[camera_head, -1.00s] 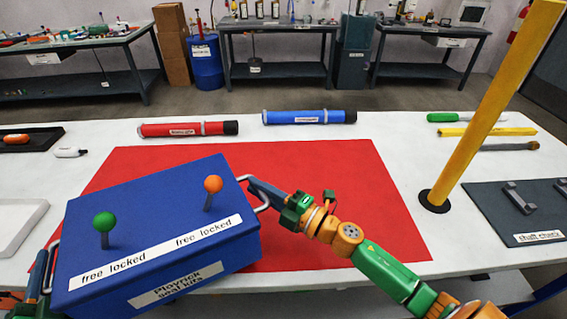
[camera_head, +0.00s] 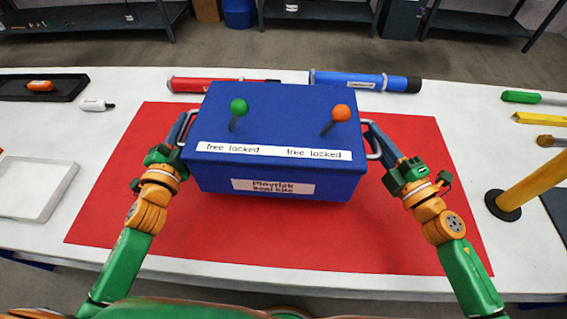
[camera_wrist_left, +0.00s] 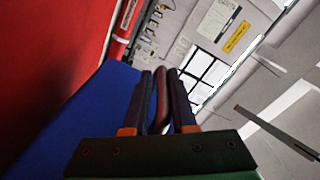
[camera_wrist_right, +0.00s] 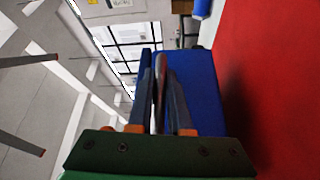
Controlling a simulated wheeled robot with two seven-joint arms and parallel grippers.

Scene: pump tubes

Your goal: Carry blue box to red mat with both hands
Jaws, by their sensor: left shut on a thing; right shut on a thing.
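The blue box (camera_head: 270,180) has a green-knobbed lever, an orange-knobbed lever and white labels on it. In the head view it is over the far middle part of the red mat (camera_head: 300,240). I cannot tell whether it touches the mat or hangs just above it. My left gripper (camera_head: 182,132) is shut on the box's left side handle (camera_wrist_left: 161,100). My right gripper (camera_head: 371,137) is shut on the right side handle (camera_wrist_right: 160,90). The box looks about level. The mat under the box is hidden.
A red tube (camera_head: 215,86) and a blue tube (camera_head: 365,81) lie behind the box, the red one partly hidden. A yellow post (camera_head: 535,181) stands at the right. A white tray (camera_head: 32,190) lies at the left. The front of the mat is bare.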

